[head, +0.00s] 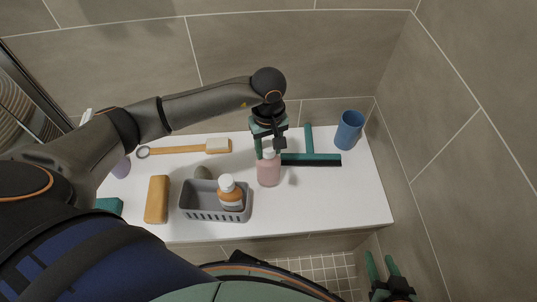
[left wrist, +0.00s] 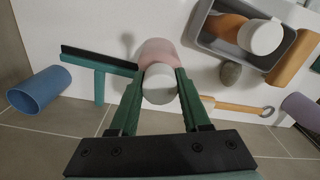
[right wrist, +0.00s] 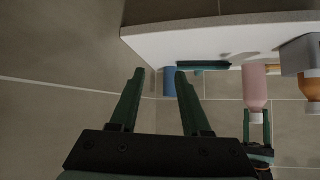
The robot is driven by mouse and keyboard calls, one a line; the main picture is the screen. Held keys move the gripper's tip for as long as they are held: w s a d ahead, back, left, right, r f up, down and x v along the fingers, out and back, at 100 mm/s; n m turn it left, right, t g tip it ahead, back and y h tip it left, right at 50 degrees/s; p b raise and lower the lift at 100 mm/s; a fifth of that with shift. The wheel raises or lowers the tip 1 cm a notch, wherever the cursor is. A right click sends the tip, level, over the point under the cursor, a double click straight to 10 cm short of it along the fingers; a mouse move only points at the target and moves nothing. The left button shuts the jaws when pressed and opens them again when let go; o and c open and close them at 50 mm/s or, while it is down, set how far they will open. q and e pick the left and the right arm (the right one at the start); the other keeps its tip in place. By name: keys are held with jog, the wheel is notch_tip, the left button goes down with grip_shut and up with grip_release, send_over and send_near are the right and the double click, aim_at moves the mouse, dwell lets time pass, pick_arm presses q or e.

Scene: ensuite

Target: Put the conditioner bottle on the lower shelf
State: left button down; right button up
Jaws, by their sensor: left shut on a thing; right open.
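The pink bottle with a white cap, which I take for the conditioner bottle (head: 268,173), stands upright at the middle of the white shelf (head: 335,205). My left gripper (head: 268,150) is shut on its top from above; in the left wrist view the fingers close on either side of the white cap (left wrist: 159,84). The bottle also shows in the right wrist view (right wrist: 255,88). I cannot tell whether its base touches the shelf. My right gripper (head: 383,264) is open and empty, low at the right, in front of the shelf.
A grey basket (head: 195,214) holding an orange bottle (head: 230,196) stands just left. A teal squeegee (head: 311,159) and a blue cup (head: 349,130) are to the right. A yellow block (head: 157,199) and a wooden brush (head: 185,149) lie left. Tiled walls close the back and right.

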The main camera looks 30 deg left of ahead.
aim_at(268, 166)
pick_arm(q)
jog(key=f, duration=0.3)
jog(key=shift+w+f, duration=0.1)
jog(key=shift+w, duration=0.1)
pick_arm(e)
jog(key=w+r+t, duration=0.2)
jog(key=w+r, duration=0.1)
jog(key=shift+r, duration=0.2)
pick_arm(q)
jog(key=shift+f+b, duration=0.15)
jog(key=shift+b, duration=0.2)
pick_arm(e)
jog(key=shift+w+r, duration=0.15)
jog(key=shift+r, duration=0.15)
pick_arm(q)
jog(key=shift+c, duration=1.8)
grip_release()
pick_arm(e)
jog(key=shift+w+r+t, duration=0.15)
jog(key=shift+r+t, duration=0.15)
